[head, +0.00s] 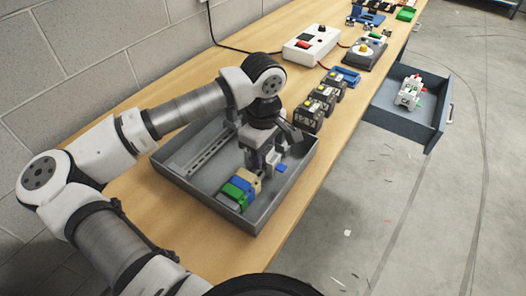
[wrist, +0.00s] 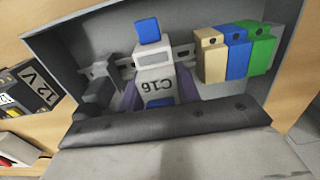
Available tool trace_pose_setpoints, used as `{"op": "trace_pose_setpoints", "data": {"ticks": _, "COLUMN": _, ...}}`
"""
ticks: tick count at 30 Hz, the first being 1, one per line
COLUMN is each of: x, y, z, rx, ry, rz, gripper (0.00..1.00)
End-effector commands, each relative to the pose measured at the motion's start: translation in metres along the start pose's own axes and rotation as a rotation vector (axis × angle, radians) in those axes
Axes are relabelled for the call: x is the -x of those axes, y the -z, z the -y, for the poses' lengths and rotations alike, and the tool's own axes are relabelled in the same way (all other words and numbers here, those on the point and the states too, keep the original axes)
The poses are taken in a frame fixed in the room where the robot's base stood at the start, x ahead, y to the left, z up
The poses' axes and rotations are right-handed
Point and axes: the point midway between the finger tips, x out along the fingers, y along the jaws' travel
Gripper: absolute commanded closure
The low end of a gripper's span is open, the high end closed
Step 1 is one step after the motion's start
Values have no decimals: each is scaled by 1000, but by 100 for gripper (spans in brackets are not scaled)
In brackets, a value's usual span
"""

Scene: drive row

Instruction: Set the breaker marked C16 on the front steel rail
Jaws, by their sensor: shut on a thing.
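The breaker marked C16 (wrist: 155,82) is a pale grey block with a blue lever; in the wrist view it sits between the fingers of my gripper (wrist: 158,92), which is shut on it. In the head view my gripper (head: 264,160) is low over the grey tray (head: 172,172), hiding most of the breaker. The front steel rail (wrist: 184,52) shows behind the breaker, in line with the beige, blue and green blocks (wrist: 236,50). The breaker is at or just over this rail; I cannot tell whether it is seated.
A second slotted rail (head: 208,145) lies at the back of the tray. A grey block (wrist: 98,82) stands close left of the breaker. Several 12 V batteries (head: 308,115) stand beyond the tray. An open drawer (head: 422,122) holding a white device juts out at the right.

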Motion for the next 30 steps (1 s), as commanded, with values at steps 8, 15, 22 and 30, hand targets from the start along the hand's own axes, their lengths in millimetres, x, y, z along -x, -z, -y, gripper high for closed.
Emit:
{"op": "trace_pose_setpoints", "data": {"ticks": 8, "x": -2, "y": 0, "z": 0, "rx": 0, "ry": 0, "rz": 0, "gripper": 96}}
{"op": "trace_pose_setpoints", "data": {"ticks": 15, "x": -5, "y": 0, "z": 0, "rx": 0, "ry": -1, "rz": 0, "gripper": 96}}
{"op": "trace_pose_setpoints", "data": {"ticks": 22, "x": -8, "y": 0, "z": 0, "rx": 0, "ry": -1, "rz": 0, "gripper": 96}}
{"op": "trace_pose_setpoints", "data": {"ticks": 30, "x": -10, "y": 0, "z": 0, "rx": 0, "ry": -1, "rz": 0, "gripper": 66}}
